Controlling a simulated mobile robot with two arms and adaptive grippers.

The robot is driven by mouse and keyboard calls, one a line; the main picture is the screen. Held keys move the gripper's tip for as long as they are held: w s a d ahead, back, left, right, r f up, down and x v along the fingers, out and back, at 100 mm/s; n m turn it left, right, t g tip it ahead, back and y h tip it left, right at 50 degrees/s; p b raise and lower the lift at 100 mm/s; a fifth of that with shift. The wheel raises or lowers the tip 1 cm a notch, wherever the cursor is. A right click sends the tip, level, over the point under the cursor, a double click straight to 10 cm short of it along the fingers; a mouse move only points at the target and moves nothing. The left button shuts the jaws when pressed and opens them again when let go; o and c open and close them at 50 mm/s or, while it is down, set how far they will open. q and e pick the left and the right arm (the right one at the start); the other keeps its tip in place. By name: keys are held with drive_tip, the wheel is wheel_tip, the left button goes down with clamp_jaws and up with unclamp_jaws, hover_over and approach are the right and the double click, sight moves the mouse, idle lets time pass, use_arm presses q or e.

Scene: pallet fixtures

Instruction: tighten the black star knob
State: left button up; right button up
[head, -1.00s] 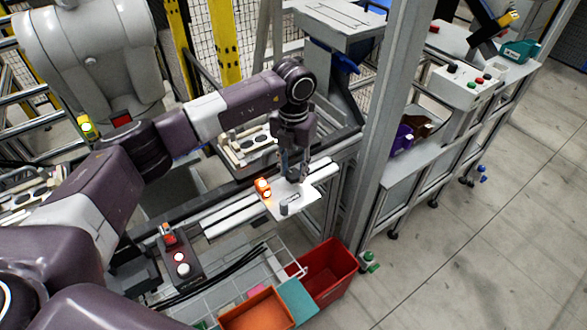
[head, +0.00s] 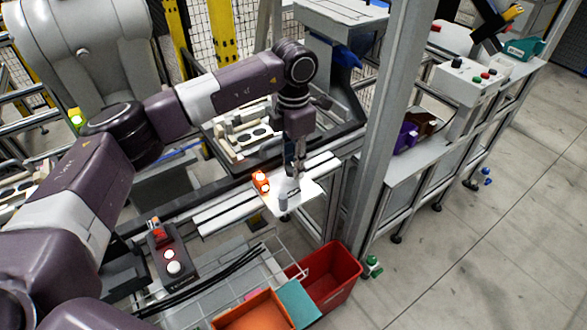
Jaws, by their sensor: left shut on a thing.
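My left gripper (head: 294,170) points down over a white plate (head: 308,191) at the end of the aluminium rails. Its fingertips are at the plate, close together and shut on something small. This is most likely the black star knob, but the fingers hide it and its shape cannot be made out. A small grey upright piece (head: 283,201) stands on the plate just in front of the fingers. An orange clamp-like part with a lit lamp (head: 261,182) sits at the plate's left edge. My right gripper is not in view.
A grey upright post (head: 388,130) stands close to the right of the gripper. Below are a red bin (head: 331,276), an orange tray (head: 254,312) and a wire rack. A control box (head: 168,255) is at lower left. Open floor lies to the right.

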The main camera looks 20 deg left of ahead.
use_arm(q)
drive_tip(key=m+b, duration=0.1)
drive_tip(key=m, duration=0.2)
drive_tip(key=shift+f+b, duration=0.15)
drive_tip(key=shift+b, duration=0.2)
drive_tip(key=m+b, duration=0.1)
drive_tip(key=m, duration=0.2)
drive_tip(key=shift+m+b, duration=0.3)
drive_tip(key=m+b, duration=0.1)
drive_tip(key=m, duration=0.2)
drive_tip(key=shift+m+b, duration=0.3)
drive_tip(key=shift+m, duration=1.2)
drive_tip(key=shift+r, duration=0.2)
drive_tip(key=o, duration=1.2)
drive_tip(key=shift+c, duration=0.2)
